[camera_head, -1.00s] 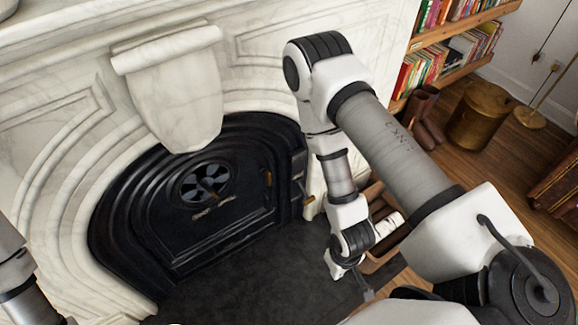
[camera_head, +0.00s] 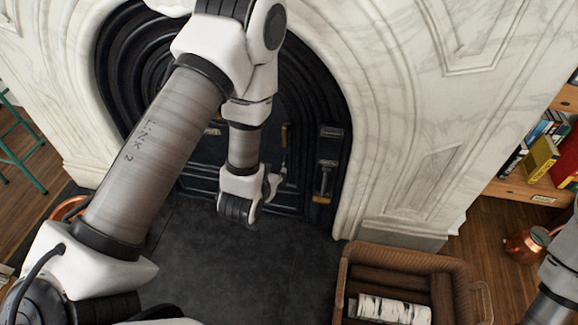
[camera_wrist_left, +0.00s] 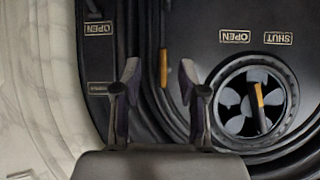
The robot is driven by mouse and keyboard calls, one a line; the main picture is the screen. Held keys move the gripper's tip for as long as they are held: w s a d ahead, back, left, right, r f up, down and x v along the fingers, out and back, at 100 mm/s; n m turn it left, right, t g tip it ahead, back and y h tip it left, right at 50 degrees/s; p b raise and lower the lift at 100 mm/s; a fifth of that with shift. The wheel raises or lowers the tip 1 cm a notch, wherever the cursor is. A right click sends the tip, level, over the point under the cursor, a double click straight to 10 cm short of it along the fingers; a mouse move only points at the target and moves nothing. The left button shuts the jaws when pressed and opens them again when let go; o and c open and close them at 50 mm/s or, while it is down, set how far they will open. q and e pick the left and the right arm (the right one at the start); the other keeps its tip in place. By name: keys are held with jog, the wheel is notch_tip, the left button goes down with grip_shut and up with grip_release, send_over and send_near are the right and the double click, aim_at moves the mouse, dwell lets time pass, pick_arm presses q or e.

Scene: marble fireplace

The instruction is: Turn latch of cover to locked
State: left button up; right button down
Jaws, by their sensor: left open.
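The black arched fireplace cover (camera_head: 215,150) stands shut in the marble surround. A brass-tipped latch handle (camera_head: 285,135) points upright at the cover's right side; whether it is locked I cannot tell. In the left wrist view the handle (camera_wrist_left: 163,68) appears between my spread fingertips, with no clear contact. My left gripper (camera_head: 273,184) is open and empty in front of the cover, just below the latch; it also shows in the left wrist view (camera_wrist_left: 160,70). My right gripper is out of view.
A second brass-tipped lever (camera_head: 322,182) sits right of the latch, beside small label plates. A round vent (camera_wrist_left: 240,105) with its own brass handle is near. A log basket (camera_head: 460,275) stands at the right; the dark hearth (camera_head: 205,255) is clear.

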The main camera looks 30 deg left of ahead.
aim_at(284, 137)
pick_arm(q)
jog(key=w+a+t+b, duration=0.1)
jog(key=w+t+b, duration=0.1)
jog(key=w+b, duration=0.2)
jog(key=w+a+t+y+b, duration=0.1)
jog(key=w+t+b, duration=0.1)
jog(key=w+b, duration=0.3)
jog(key=w+a+f+n+t+y+b, duration=0.1)
jog(key=w+t+b, duration=0.1)
jog(key=w+b, duration=0.2)
jog(key=shift+w+a+b, duration=0.2)
jog(key=shift+w+b, duration=0.05)
jog(key=shift+b, duration=1.4)
jog(key=shift+w+a+r, duration=0.1)
jog(key=shift+w+r, duration=0.1)
jog(key=shift+w, duration=0.15)
grip_shut()
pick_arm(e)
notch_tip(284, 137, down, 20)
